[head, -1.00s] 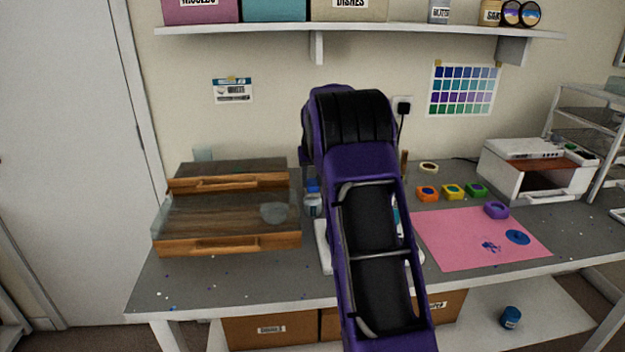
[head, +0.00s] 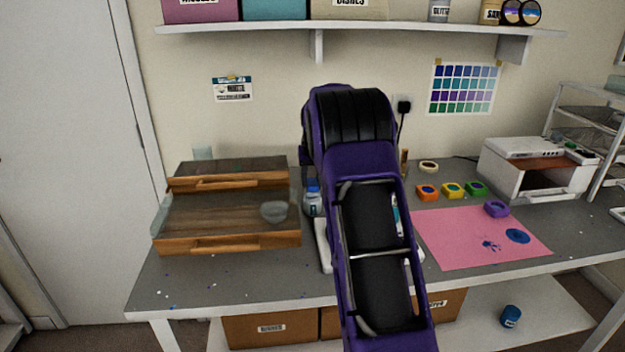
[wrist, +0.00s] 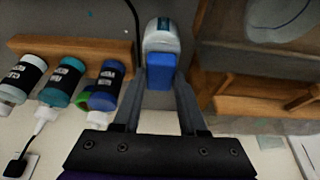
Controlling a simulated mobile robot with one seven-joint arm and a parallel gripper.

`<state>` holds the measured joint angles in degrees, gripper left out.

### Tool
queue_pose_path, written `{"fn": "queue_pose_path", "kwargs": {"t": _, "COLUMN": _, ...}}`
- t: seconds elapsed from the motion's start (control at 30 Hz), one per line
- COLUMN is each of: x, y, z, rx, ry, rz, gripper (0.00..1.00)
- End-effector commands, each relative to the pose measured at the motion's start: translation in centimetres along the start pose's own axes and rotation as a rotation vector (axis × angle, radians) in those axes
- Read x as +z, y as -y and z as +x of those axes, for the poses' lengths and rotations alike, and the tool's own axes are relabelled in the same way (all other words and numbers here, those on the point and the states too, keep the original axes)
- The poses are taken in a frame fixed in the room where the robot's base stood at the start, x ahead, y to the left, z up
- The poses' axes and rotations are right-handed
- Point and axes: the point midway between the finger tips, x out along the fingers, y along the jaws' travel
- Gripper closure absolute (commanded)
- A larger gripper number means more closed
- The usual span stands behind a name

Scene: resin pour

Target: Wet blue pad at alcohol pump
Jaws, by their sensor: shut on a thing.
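My gripper (wrist: 160,78) is shut on a blue block, the blue pad (wrist: 160,72), in the wrist view. Directly beyond the pad is a pale bottle-like thing (wrist: 161,38) with a blue band, which looks like the alcohol pump. The pad overlaps it in the picture, and I cannot tell whether they touch. In the head view a pale bottle (head: 313,203) with blue at its top stands just left of my arm. My purple arm hides my gripper there.
Several dark-labelled bottles (wrist: 63,80) lie by a wooden strip left of my gripper in the wrist view. A wooden tray rack (head: 226,243) stands left on the bench. A pink mat (head: 460,245) and several coloured ink pots (head: 452,190) lie right. A shelf (head: 400,32) hangs above.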

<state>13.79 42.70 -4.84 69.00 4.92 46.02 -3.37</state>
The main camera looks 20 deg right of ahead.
Motion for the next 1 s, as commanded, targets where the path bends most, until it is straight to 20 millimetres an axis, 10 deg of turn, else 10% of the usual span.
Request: {"fn": "queue_pose_path", "kwargs": {"t": 1.0, "x": -2.6, "y": 0.0, "z": -6.3, "rx": 0.0, "ry": -0.001, "rz": 0.0, "gripper": 1.0}}
